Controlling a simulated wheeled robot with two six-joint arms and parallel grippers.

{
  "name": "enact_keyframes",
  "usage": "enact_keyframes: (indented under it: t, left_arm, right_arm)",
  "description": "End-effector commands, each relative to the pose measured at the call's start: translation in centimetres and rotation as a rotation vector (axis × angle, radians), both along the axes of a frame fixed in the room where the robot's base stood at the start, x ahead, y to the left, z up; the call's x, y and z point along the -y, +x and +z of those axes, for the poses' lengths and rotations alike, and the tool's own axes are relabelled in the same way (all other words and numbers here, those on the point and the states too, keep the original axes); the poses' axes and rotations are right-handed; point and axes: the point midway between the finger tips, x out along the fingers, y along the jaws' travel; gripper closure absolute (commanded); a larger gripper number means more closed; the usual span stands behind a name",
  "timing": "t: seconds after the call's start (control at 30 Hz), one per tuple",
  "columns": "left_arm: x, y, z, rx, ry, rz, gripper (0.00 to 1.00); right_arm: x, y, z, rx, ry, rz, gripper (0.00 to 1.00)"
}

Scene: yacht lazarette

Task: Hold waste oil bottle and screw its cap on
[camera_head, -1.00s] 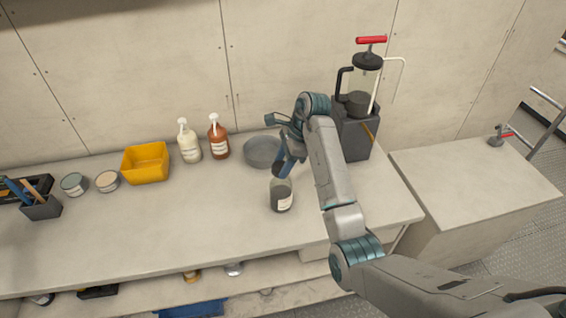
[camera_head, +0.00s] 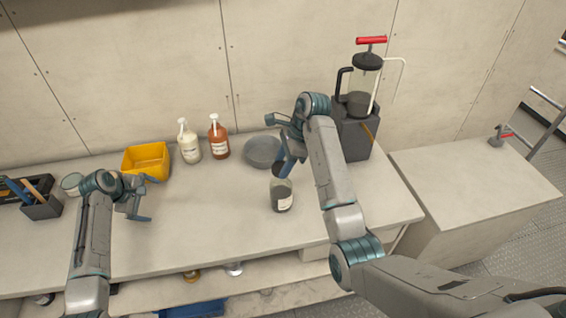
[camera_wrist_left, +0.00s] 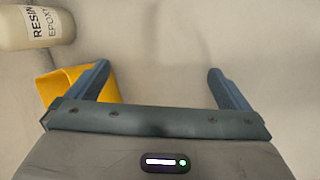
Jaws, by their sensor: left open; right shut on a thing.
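The waste oil bottle (camera_head: 281,196), a grey-green bottle with a pale label, stands upright on the workbench in the head view. My right gripper (camera_head: 284,165) is just above it, shut on a small dark thing that looks like the cap (camera_head: 277,169). Whether the cap touches the bottle's neck, I cannot tell, as the fingers hide part of it. My left gripper (camera_head: 146,199) is open and empty over the left of the bench, well left of the bottle. Its spread fingers also show in the left wrist view (camera_wrist_left: 160,75).
A yellow bin (camera_head: 147,160) stands behind my left gripper. Behind the bottle are white (camera_head: 189,145) and brown (camera_head: 219,140) pump bottles, a grey round pan (camera_head: 263,151) and a dark extractor (camera_head: 352,130). The bench between my left gripper and the bottle is clear.

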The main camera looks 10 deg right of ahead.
Motion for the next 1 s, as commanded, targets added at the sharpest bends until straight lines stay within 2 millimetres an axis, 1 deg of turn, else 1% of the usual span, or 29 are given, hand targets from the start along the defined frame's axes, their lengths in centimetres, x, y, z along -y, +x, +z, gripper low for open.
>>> enact_keyframes:
  t: [0.03, 0.07, 0.1, 0.17, 0.2, 0.27, 0.3, 0.37, 0.4, 0.5, 0.6, 0.7, 0.87, 1.0]
  left_arm:
    - [2.8, -0.1, -0.1, -0.026, -0.059, 0.006, 0.00]
    - [4.3, -0.1, -0.1, -0.044, -0.096, 0.013, 0.00]
    - [6.2, -0.3, -0.1, -0.071, -0.143, 0.023, 0.00]
    - [9.2, -0.6, -0.2, -0.116, -0.215, 0.035, 0.00]
    - [11.2, -0.9, -0.1, -0.147, -0.264, 0.044, 0.00]
    - [14.2, -1.4, -0.1, -0.201, -0.337, 0.057, 0.00]
    - [16.2, -1.7, 0.0, -0.238, -0.386, 0.064, 0.00]
    - [19.0, -2.3, 0.1, -0.297, -0.456, 0.075, 0.00]
    - [20.8, -2.7, 0.3, -0.335, -0.499, 0.082, 0.00]
    - [24.8, -3.8, 0.7, -0.431, -0.597, 0.096, 0.00]
    - [27.9, -4.7, 1.2, -0.510, -0.671, 0.108, 0.00]
    - [29.9, -5.3, 1.7, -0.568, -0.719, 0.114, 0.00]
    - [31.5, -5.8, 1.9, -0.610, -0.753, 0.117, 0.00]
    - [32.4, -5.8, 1.5, -0.615, -0.756, 0.119, 0.00]
  right_arm:
    - [0.0, 0.0, 0.0, 0.000, 0.000, 0.000, 0.75]
    - [0.0, 0.0, 0.0, 0.000, 0.000, 0.000, 0.75]
    - [0.0, 0.0, 0.0, 0.000, 0.000, 0.000, 0.75]
    - [0.0, 0.0, 0.0, 0.000, 0.000, 0.000, 0.75]
    - [0.0, 0.0, 0.0, 0.000, 0.000, 0.000, 0.75]
    - [0.0, 0.0, 0.0, 0.000, 0.000, 0.000, 0.75]
    - [0.0, 0.0, 0.0, 0.000, 0.000, 0.000, 0.75]
    - [0.0, 0.0, 0.0, 0.000, 0.000, 0.000, 0.75]
    - [0.0, 0.0, 0.0, 0.000, 0.000, 0.000, 0.75]
    - [0.0, 0.0, 0.0, 0.000, 0.000, 0.000, 0.75]
    - [0.0, 0.0, 0.0, 0.000, 0.000, 0.000, 0.75]
    - [0.0, 0.0, 0.0, 0.000, 0.000, 0.000, 0.75]
    - [0.0, 0.0, 0.0, 0.000, 0.000, 0.000, 0.75]
    - [0.0, 0.0, 0.0, 0.000, 0.000, 0.000, 0.75]
